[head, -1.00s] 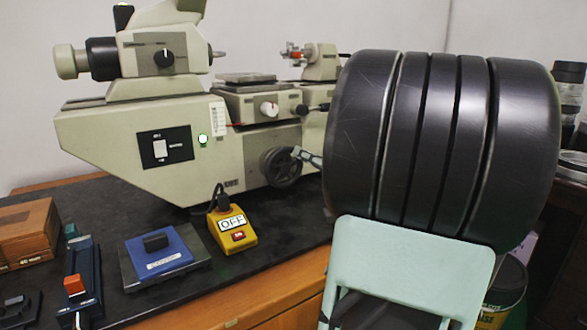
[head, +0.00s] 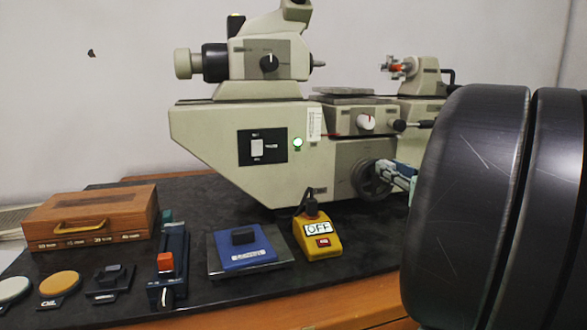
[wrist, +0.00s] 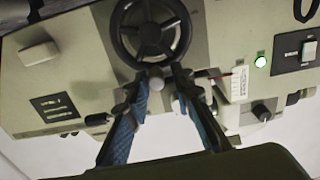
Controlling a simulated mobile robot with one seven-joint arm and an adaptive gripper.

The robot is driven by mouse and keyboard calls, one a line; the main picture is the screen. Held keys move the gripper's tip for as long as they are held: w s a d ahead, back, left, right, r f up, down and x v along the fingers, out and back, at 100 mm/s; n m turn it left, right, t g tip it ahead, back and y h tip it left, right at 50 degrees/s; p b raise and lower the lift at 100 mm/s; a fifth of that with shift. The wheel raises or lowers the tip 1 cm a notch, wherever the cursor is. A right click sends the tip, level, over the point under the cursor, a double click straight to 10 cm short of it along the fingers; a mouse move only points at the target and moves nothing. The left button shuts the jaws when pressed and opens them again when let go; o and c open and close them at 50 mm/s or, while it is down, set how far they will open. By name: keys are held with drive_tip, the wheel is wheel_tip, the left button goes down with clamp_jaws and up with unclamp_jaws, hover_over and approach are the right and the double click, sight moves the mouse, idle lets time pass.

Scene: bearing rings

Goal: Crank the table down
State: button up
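The measuring machine (head: 270,140) stands on the dark bench, and its small flat table (head: 343,92) sits on a carriage right of the scale (head: 314,122). A red pointer (head: 331,135) lies near the scale's lower part. The crank handwheel (head: 372,180) is on the machine's front below the table. In the wrist view, the handwheel (wrist: 155,32) appears at the top, with the picture upside down. My gripper (head: 393,172) is at the handwheel's rim. Its two fingers (wrist: 164,78) close in on the crank's pale handle (wrist: 156,76), whose contact is partly hidden.
A yellow box marked OFF (head: 318,236), a blue block on a plate (head: 246,247), a stand with an orange part (head: 166,262) and a wooden case (head: 90,215) sit on the bench's front left. My dark arm link covers the right side. A green lamp is lit (head: 298,142).

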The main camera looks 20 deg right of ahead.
drive_tip(key=s+a, duration=0.1)
drive_tip(key=s, duration=0.7)
drive_tip(key=shift+s+r, duration=0.15)
drive_tip(key=shift+s, duration=0.25)
drive_tip(key=w+d+m, duration=0.1)
drive_tip(key=w, duration=0.7)
drive_tip(key=shift+w+d, duration=0.25)
drive_tip(key=shift+w, duration=0.1)
